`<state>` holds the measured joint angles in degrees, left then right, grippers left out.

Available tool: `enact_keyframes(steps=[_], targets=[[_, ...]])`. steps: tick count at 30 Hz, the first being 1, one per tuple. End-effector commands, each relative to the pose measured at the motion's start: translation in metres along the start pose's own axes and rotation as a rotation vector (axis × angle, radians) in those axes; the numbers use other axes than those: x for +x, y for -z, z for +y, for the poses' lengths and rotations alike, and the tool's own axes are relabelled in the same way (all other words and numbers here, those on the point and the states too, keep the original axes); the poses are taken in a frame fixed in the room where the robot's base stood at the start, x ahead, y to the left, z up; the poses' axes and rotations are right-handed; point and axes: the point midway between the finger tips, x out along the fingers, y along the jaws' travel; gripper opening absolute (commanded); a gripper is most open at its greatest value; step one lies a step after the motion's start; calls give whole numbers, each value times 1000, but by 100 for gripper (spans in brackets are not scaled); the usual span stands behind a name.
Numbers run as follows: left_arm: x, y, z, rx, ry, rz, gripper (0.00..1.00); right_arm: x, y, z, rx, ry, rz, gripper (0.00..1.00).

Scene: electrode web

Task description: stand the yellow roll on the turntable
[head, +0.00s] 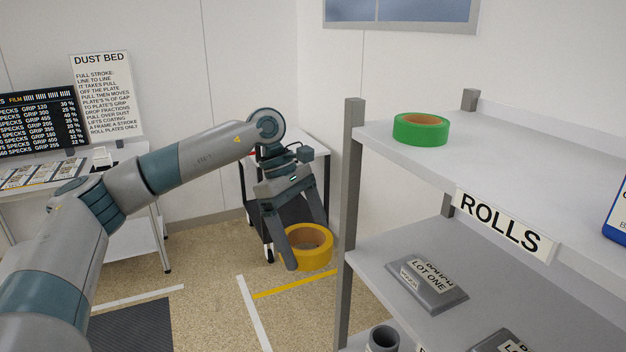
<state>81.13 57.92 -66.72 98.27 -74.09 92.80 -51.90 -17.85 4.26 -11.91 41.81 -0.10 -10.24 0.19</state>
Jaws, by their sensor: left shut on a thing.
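The yellow roll (319,257) is a short, wide ring with a tan inner core, left of the shelf rack and above the floor in the picture. My left gripper (302,245) reaches down from above and is shut on the yellow roll, with one finger across its near left side. The roll hangs with its open hole facing mostly up, a little tilted. My right gripper is not in view. I cannot make out a turntable in this view.
A grey rack (352,220) marked ROLLS stands close on the right. Its top shelf holds a green roll (421,129); a grey LOT ONE block (427,284) lies below. A small dark-framed cart (285,205) stands behind my gripper. A bench with a screen (38,122) is at left.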

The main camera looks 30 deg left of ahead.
Motion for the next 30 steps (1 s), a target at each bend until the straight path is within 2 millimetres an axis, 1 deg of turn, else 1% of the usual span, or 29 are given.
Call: enact_keyframes(steps=[1, 3, 5, 6, 8, 9, 11, 12, 14, 15, 17, 18, 21, 24, 27, 30], targets=[[22, 8, -8, 66, 38, -1, 61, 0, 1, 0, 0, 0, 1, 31], [50, 19, -18, 178, 84, -1, 61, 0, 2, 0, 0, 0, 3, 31], [74, 28, -29, 278, 125, -1, 61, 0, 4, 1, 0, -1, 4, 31], [90, 33, -37, 348, 154, -2, 61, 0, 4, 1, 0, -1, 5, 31], [114, 41, -51, 456, 200, -2, 61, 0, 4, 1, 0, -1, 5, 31], [131, 46, -60, 533, 231, -3, 61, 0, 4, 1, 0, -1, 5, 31], [157, 50, -77, 657, 281, -4, 61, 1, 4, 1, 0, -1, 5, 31], [175, 53, -89, 744, 318, -5, 61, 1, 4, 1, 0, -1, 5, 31], [202, 53, -107, 880, 372, -6, 61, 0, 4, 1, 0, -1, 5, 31], [218, 50, -118, 971, 407, -6, 61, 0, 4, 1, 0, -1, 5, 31], [242, 41, -132, 1098, 457, -8, 61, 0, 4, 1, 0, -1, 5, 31], [255, 32, -139, 1172, 483, -7, 61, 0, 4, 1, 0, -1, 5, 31], [276, 12, -149, 1283, 527, -3, 61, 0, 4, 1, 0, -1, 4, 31], [288, -2, -154, 1344, 552, 0, 61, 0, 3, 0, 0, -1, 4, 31], [294, -10, -157, 1376, 567, 1, 61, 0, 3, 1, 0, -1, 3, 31], [296, -13, -158, 1388, 574, 3, 61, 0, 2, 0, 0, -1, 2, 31]])
